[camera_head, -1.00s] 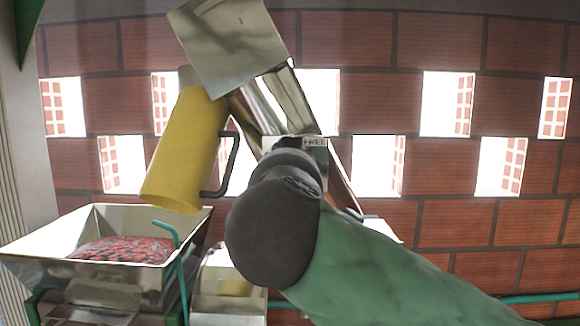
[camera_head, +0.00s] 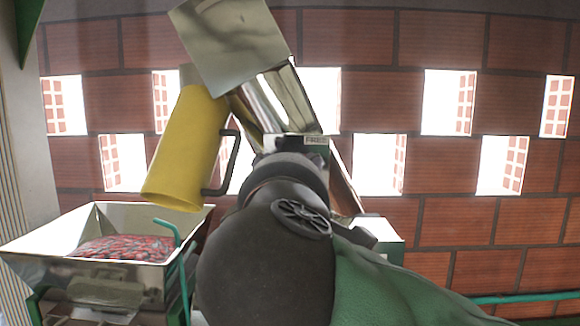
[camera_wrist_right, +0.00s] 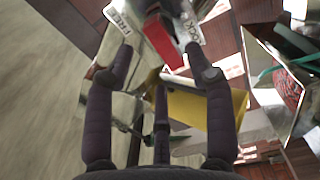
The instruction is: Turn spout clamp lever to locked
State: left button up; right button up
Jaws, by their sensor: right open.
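The clamp lever, a red bar (camera_wrist_right: 160,38), shows at the top of the right wrist view, between a white FREE label (camera_wrist_right: 122,18) and a white LOCK label (camera_wrist_right: 193,28). My right gripper (camera_wrist_right: 158,50) is open, its fingertips on either side of the lever's near end. I cannot tell whether they touch it. In the head view the FREE label (camera_head: 316,140) shows just above my dark right wrist, which hides the lever and fingers. The yellow spout (camera_head: 185,150) hangs tilted to the left; it also shows in the right wrist view (camera_wrist_right: 205,108). My left gripper is not in view.
A metal hopper (camera_head: 30,243) with red beans (camera_head: 120,248) stands at lower left, with a teal pipe (camera_head: 181,270) beside it. A metal chute (camera_head: 235,40) rises above the spout. A brick wall (camera_head: 500,230) with openings lies behind.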

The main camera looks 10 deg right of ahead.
jog(key=v, duration=0.6)
dwell(0.3)
